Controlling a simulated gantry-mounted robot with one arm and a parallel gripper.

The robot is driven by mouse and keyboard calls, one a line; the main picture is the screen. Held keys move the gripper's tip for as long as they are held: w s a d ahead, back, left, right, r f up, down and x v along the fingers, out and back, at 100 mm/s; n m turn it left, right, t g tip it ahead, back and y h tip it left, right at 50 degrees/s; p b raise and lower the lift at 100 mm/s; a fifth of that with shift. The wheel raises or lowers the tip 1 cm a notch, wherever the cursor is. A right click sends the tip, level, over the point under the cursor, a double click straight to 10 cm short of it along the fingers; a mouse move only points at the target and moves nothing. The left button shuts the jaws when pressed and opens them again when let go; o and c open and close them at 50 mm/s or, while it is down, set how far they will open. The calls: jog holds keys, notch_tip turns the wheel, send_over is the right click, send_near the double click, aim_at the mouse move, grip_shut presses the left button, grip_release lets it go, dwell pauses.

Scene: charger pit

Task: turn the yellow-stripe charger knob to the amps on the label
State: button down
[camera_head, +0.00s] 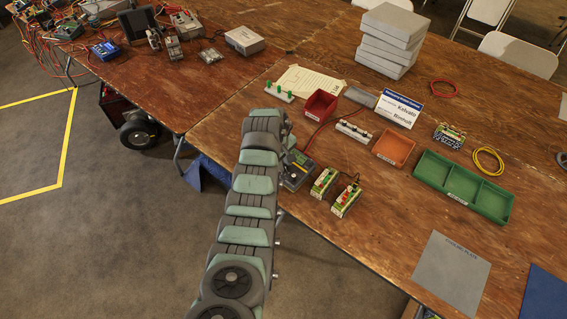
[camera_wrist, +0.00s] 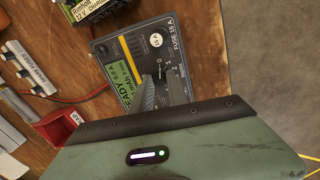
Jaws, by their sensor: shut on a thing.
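The charger (camera_wrist: 108,52) is a dark grey box with a yellow stripe (camera_wrist: 124,50) in the wrist view. Its green screen (camera_wrist: 125,85) reads READY and seems to show 0.0 A. Small dial marks show beside the fingers. I cannot tell where the knob points. In the head view the charger (camera_head: 298,172) shows partly behind my arm.
Two small green-and-white battery packs (camera_head: 324,182) (camera_head: 345,199) stand right of the charger. A red bin (camera_head: 320,105), an orange bin (camera_head: 394,148) and a green tray (camera_head: 428,185) lie farther off. A red lead (camera_wrist: 65,98) runs left from the charger. The table edge is close by.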

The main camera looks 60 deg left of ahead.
jog(key=shift+m, duration=2.8)
jog(key=c, duration=1.3)
grip_release()
notch_tip(320, 180, up, 11)
jog(key=s, duration=0.1)
jog(key=shift+s+d+f+p, duration=0.15)
jog(key=shift+s+d+p, duration=0.15)
jog(key=shift+s+d, duration=0.1)
